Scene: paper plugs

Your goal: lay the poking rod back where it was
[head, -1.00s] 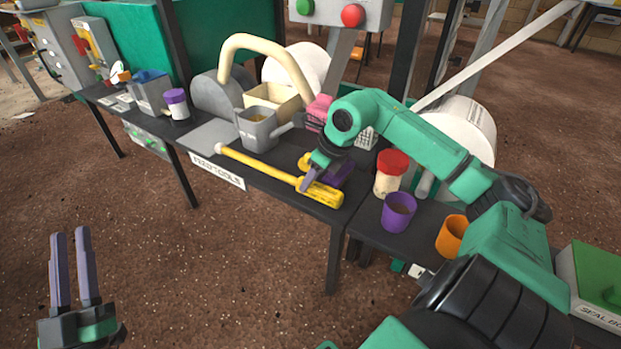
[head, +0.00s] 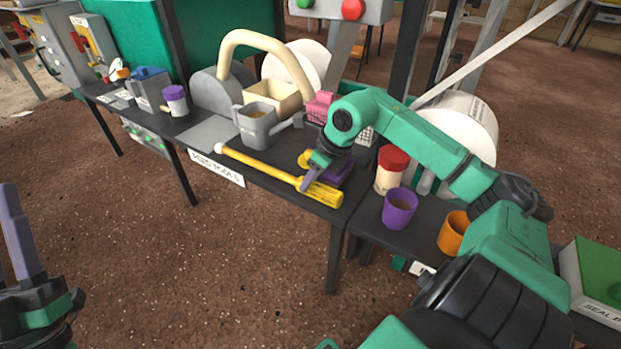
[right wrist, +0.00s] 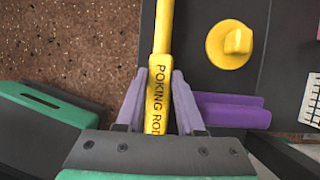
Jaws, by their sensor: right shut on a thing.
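The poking rod (head: 262,167) is long and yellow with a pale tip and a thick handle. It lies along the front edge of the dark table, on or just above the top; I cannot tell which. My right gripper (head: 310,181) is shut on its handle. In the right wrist view the lettered handle (right wrist: 156,95) sits between the fingers of the right gripper (right wrist: 157,88), and the shaft runs away from them. My left gripper (head: 18,235) is far left, in front of the table, empty; one finger shows, with a gap beside it.
The FEED TOOLS label (head: 216,168) is on the table's front edge. Behind the rod are a grey jug (head: 257,130) and a purple object (head: 338,172). A yellow knob (right wrist: 229,44) is close to the rod. A red-lidded jar (head: 391,171) and purple cup (head: 399,208) stand right.

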